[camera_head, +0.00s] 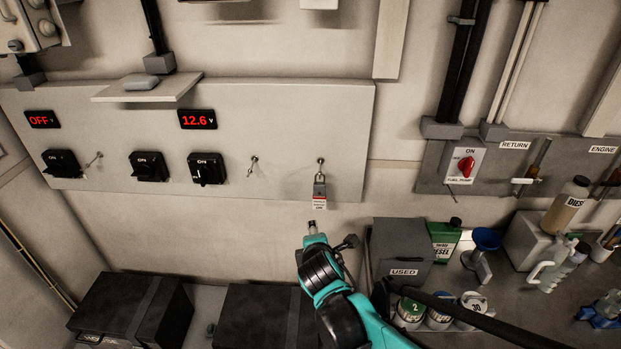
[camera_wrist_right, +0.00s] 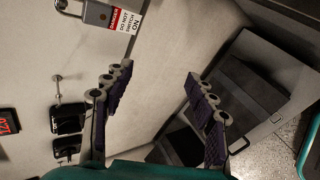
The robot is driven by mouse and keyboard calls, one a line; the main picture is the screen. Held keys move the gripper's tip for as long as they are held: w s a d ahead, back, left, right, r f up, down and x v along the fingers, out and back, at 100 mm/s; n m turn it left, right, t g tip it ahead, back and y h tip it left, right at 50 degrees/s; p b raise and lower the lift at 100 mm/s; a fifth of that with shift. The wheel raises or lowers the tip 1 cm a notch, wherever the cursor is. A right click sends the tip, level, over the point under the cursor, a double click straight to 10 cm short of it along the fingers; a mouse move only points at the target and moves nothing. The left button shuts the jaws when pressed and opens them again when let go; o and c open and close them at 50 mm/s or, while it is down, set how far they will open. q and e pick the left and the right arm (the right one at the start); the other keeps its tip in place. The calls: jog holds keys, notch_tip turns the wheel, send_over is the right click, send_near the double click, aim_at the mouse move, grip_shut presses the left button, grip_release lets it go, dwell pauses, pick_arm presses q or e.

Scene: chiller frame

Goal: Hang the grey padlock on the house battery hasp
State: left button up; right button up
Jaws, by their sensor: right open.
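The grey padlock (camera_head: 320,188) hangs upright from the rightmost metal peg (camera_head: 320,162) on the pale wall panel, with a red and white danger tag (camera_head: 319,204) below it. In the right wrist view, the padlock (camera_wrist_right: 97,13) is at the top left, beyond the fingers. My right gripper (camera_head: 312,228) is just below the tag, apart from it. Its two fingers (camera_wrist_right: 158,72) are spread with nothing between them. Another peg (camera_head: 253,164) is right of a black rotary switch (camera_head: 206,169), and a third (camera_head: 96,158) is further left. No label naming the house battery is readable. My left gripper is not in view.
A small shelf (camera_head: 118,96) juts out above the switches. Below are black boxes (camera_head: 132,308) and a grey "USED" bin (camera_head: 401,241) close to my right arm. Bottles and cans crowd the right bench. The panel between the two right pegs is clear.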

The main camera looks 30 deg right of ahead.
aim_at(320, 190)
jog(key=w+d+r+n+t+h+p, duration=0.1)
jog(key=w+d+n, duration=0.1)
jog(key=n, duration=0.3)
jog(key=w+d+r+n+t+h+p, duration=0.1)
jog(key=w+d+r+n, duration=0.1)
jog(key=w+n, duration=0.2)
jog(key=w+d+r+n+p, duration=0.1)
jog(key=w+d+n+p, duration=0.1)
jog(key=n, duration=0.4)
jog(key=shift+w+r+t+h, duration=0.15)
jog(key=shift+w+t+h, duration=0.25)
jog(key=shift+w, duration=0.3)
jog(key=x, duration=0.6)
jog(key=shift+w+d+r, duration=0.1)
jog(key=shift+w+d, duration=0.15)
jog(key=shift+w, duration=0.05)
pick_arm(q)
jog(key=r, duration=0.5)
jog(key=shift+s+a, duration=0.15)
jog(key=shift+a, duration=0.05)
pick_arm(e)
jog(key=shift+s+r, duration=0.1)
grip_shut()
